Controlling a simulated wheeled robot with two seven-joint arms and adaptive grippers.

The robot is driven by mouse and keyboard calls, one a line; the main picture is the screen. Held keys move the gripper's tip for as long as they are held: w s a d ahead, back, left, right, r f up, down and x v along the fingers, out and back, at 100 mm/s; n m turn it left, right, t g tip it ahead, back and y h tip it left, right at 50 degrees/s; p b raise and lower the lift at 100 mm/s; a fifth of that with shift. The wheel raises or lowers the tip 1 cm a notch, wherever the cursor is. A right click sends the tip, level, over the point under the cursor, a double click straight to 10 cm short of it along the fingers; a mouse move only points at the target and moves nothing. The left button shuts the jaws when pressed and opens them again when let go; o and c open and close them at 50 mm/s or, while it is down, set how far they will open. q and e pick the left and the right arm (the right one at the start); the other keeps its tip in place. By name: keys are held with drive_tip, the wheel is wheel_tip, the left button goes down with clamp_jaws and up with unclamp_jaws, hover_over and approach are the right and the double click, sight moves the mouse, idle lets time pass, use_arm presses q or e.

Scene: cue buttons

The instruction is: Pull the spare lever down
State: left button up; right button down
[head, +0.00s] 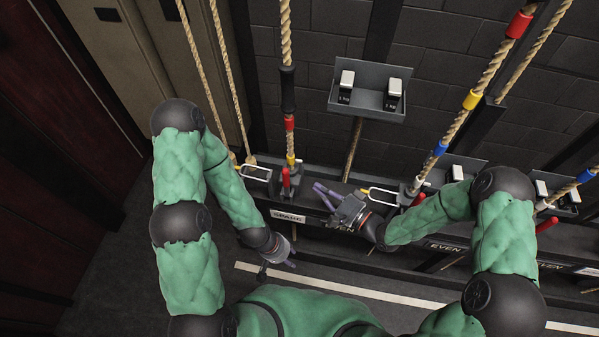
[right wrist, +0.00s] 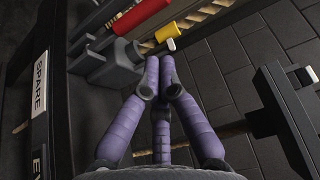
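The spare lever (head: 286,178) is a red handle standing upright at the rope lock, behind the white SPARE label (head: 289,216). In the right wrist view its red handle (right wrist: 138,16) lies at the top, beyond the fingertips.
A rope with red and yellow bands (head: 290,125) rises behind the lever. A wire loop (head: 255,172) is left of it; another loop (head: 380,190) is by my right wrist. A grey tray with weights (head: 367,97) is on the wall. More red levers (head: 547,225) stand right.

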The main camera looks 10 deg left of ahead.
sight(287, 184)
drive_tip(key=b+x, duration=0.2)
drive_tip(key=x, duration=0.8)
idle(0.3)
drive_tip(key=shift+s+n+b, duration=0.4)
drive_tip(key=shift+s+b, duration=0.05)
drive_tip(key=shift+b, duration=0.1)
